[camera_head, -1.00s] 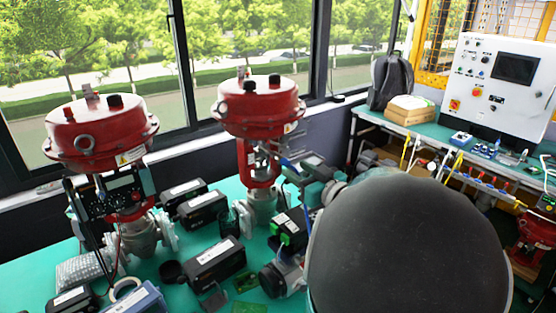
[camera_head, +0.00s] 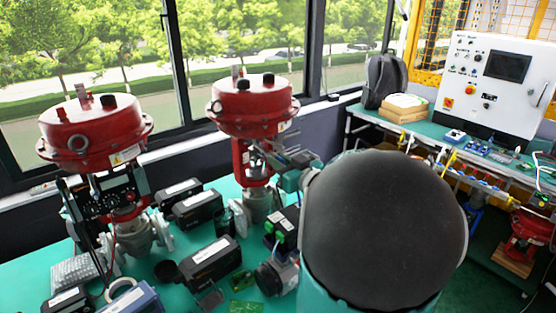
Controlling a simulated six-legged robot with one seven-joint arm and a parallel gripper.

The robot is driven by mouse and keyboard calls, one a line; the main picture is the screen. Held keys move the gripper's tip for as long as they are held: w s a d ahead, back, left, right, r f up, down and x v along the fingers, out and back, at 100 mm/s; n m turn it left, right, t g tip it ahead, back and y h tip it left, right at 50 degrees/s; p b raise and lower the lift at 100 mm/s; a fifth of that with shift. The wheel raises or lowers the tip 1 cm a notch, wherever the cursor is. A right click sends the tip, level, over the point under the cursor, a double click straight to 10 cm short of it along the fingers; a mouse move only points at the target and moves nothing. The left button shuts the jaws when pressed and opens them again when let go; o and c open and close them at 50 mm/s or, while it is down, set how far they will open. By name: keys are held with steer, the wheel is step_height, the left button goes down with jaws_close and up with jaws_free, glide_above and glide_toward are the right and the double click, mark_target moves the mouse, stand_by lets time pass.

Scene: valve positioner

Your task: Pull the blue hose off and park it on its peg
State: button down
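Two red valve actuators stand on the green bench, one at the left (camera_head: 97,130) and one in the middle (camera_head: 252,103). The left one carries a dark positioner (camera_head: 105,195) with thin dark lines running down from it. My gripper (camera_head: 284,165) is small and partly hidden behind my own dark arm link. It is beside the stem and yoke of the middle valve. Whether its fingers are open or hold anything is not visible. I cannot make out the blue hose or its peg.
Several black boxes (camera_head: 211,262) and a blue case (camera_head: 137,299) lie on the green bench (camera_head: 190,300). A white control panel (camera_head: 494,82) stands on the right bench, with a backpack (camera_head: 385,80) and a cardboard box (camera_head: 403,109) at its left.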

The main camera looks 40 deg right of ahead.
steer(key=shift+s, duration=0.1)
steer(key=shift+s, duration=0.2)
steer(key=shift+s+a, duration=0.15)
steer(key=shift+s, duration=0.9)
stand_by(0.6)
steer(key=s, duration=0.3)
steer(key=shift+s+a, duration=0.2)
steer(key=shift+s, duration=0.2)
steer(key=shift+s, duration=0.1)
stand_by(0.3)
